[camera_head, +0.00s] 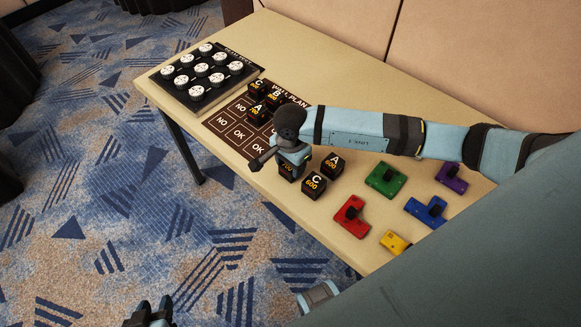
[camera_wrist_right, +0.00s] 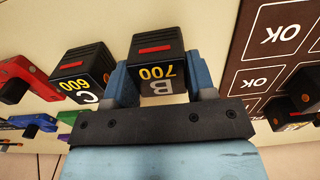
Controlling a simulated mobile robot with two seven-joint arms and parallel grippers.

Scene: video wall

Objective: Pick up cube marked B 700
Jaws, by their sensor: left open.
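The cube marked B 700 (camera_wrist_right: 157,72) is black with yellow marks and a red bar. It sits between the two fingers of my right gripper (camera_wrist_right: 162,82) in the right wrist view, with one finger close along each side. Whether the fingers press on it I cannot tell. In the head view the right gripper (camera_head: 291,160) points down over this cube (camera_head: 287,172), hiding most of it. My left gripper (camera_head: 150,316) is open and empty at the bottom edge, low beside the table and away from the cubes.
Cubes A 600 (camera_head: 332,165) and C 600 (camera_head: 314,185) stand close to the right gripper. Several cubes stand on the wall plan board (camera_head: 222,123). A black tray of white round pieces (camera_head: 178,91) is at the far left. Coloured blocks (camera_head: 386,178) lie right.

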